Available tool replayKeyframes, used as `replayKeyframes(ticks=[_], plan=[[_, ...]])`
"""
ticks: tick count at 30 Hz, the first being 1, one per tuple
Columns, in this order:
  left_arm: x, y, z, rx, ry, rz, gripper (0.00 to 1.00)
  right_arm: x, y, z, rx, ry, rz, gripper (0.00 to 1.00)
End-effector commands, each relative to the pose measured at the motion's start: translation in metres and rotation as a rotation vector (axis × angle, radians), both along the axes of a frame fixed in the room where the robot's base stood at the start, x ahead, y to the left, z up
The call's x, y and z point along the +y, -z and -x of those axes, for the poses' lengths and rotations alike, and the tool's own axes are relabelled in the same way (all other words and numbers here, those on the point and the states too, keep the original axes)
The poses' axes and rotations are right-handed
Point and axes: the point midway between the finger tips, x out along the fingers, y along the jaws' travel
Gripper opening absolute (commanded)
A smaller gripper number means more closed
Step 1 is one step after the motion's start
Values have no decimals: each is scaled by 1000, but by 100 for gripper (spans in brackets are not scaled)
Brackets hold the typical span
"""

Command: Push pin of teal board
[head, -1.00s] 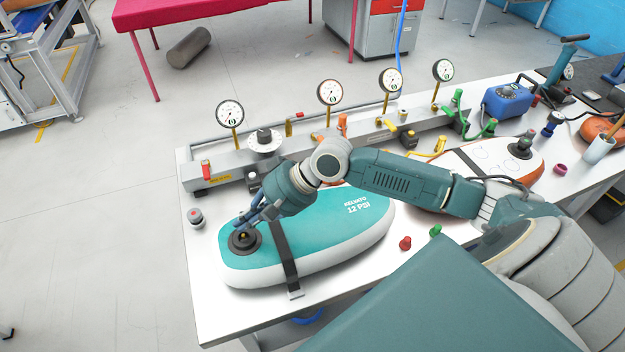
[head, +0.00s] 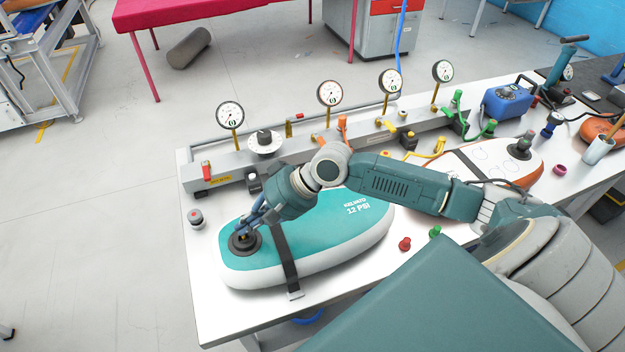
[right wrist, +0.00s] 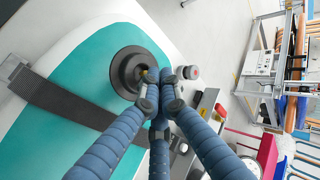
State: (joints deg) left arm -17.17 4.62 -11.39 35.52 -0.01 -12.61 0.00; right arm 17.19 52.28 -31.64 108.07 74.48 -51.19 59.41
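The teal board (head: 330,230) lies on the white table, teal on top with white sides, a "12 PSI" print and a dark strap across it. Its round black valve (head: 244,250) sits at the near left end. The valve also shows in the right wrist view (right wrist: 124,76), with a small yellowish pin (right wrist: 140,72) at its centre. My right gripper (right wrist: 162,78) has its blue fingers drawn together, tips at the valve's edge beside the pin. In the head view the right gripper (head: 246,226) is just over the valve. Contact with the pin cannot be told. My left gripper is out of view.
A red-topped knob (head: 196,218) stands left of the board. A grey manifold rail (head: 225,172) with several gauges runs behind it. Red (head: 404,244) and green (head: 435,232) caps lie to the right. An orange-and-white board (head: 480,160) lies farther right.

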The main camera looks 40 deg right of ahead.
Motion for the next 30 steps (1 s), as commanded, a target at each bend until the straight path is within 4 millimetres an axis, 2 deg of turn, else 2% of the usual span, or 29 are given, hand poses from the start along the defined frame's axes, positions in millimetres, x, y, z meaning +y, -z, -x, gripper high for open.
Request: replayKeyframes(ticks=[30], plan=[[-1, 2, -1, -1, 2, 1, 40, 0, 9, 0, -1, 0, -1, 0]])
